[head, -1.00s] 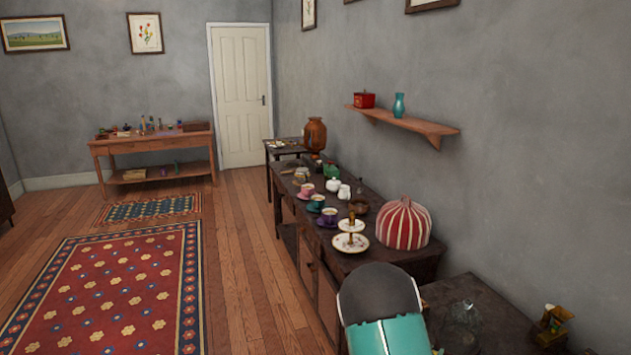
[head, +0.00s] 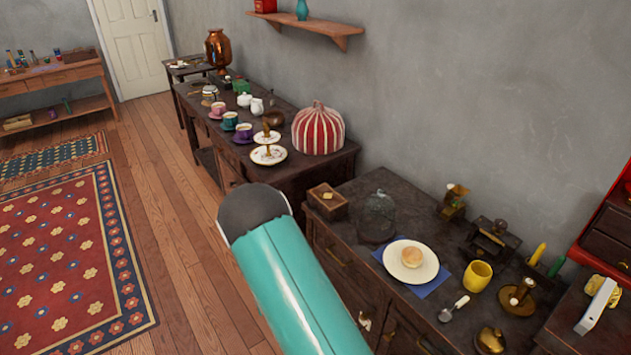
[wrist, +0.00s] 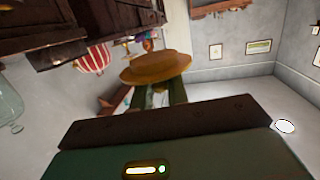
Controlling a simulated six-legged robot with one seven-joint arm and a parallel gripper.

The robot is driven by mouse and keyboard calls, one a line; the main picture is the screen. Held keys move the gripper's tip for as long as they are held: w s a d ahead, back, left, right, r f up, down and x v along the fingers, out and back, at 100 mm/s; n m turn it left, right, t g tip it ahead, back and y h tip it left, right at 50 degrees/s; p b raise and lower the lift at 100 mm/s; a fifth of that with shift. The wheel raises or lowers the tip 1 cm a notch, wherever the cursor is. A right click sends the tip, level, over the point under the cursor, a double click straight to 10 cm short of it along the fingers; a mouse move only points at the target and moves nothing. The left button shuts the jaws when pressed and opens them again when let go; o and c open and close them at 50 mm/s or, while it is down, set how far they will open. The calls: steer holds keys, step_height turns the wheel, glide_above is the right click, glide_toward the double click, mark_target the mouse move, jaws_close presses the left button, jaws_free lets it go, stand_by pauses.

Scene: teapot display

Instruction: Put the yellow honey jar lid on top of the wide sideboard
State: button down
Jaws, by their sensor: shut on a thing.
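In the wrist view my gripper (wrist: 160,92) is shut on the yellow honey jar lid (wrist: 157,68), a round amber-yellow disc held out in front of the fingers and clear of any surface. In the head view my teal arm fills the lower middle and hides the gripper and lid. Two dark sideboards stand along the right wall: a long one (head: 330,160) with cups and a striped tea cosy, and a nearer one (head: 345,235) with a plate and a mug. I cannot tell from looks alone which is the wide one.
The striped cosy (head: 318,130) and cake stand (head: 268,154) crowd the long sideboard's near end. A glass dome (head: 377,218), wooden box (head: 327,201), bun plate (head: 411,261) and yellow mug (head: 477,275) occupy the nearer one. The floor at left is open, with a patterned rug (head: 60,260).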

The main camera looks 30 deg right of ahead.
steer(key=shift+d, duration=0.1)
steer(key=s+d+r+m+g+h, duration=0.2)
steer(key=d+m+h, duration=0.15)
steer(key=d, duration=0.55)
steer(key=s+d+r+m+g+h, duration=0.1)
steer(key=d+r+m+h, duration=0.3)
steer(key=d, duration=0.5)
steer(key=s+d+r+m+g+h, duration=0.15)
steer(key=d+h, duration=0.35)
steer(key=d, duration=0.5)
steer(key=s+d+r+m+g+h, duration=0.2)
steer(key=s+d+r+m+g, duration=0.1)
steer(key=s+d+g, duration=0.3)
steer(key=s+d+r+m+g+h, duration=0.1)
steer(key=s+d+r+m+g, duration=0.3)
steer(key=s+d, duration=0.6)
steer(key=shift+s+m+g+h, duration=0.35)
steer(key=shift+s+m+g, duration=0.6)
steer(key=shift+m+g, duration=0.25)
